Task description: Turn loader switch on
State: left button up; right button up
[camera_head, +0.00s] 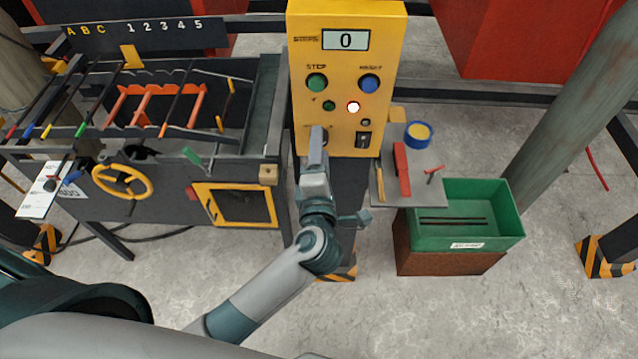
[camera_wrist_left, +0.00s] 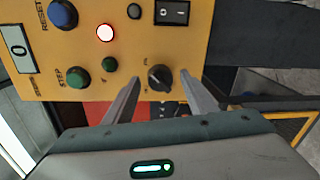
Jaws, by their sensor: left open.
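A yellow control panel (camera_head: 346,60) stands in the middle of the head view. A black rotary knob (camera_wrist_left: 160,77) on it shows in the left wrist view, with small markings too blurred to read; its pointer sits at a slant. My left gripper (camera_head: 317,132) is raised to the panel's lower left and mostly hides this knob in the head view. In the left wrist view, the open fingers of my left gripper (camera_wrist_left: 159,88) appear on either side of the knob with nothing held. I cannot tell whether they touch it. My right gripper is not in view.
The panel also has a green STEP button (camera_head: 317,83), a blue RESET button (camera_head: 369,83), a lit white lamp (camera_head: 353,107), a black rocker switch (camera_head: 363,139) and a display (camera_head: 346,40) reading 0. A green bin (camera_head: 485,200) stands right; a rebar machine (camera_head: 120,180) stands left.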

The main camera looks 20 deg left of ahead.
pick_arm(q)
jog(key=b+v, duration=0.6)
jog(key=v, duration=1.1)
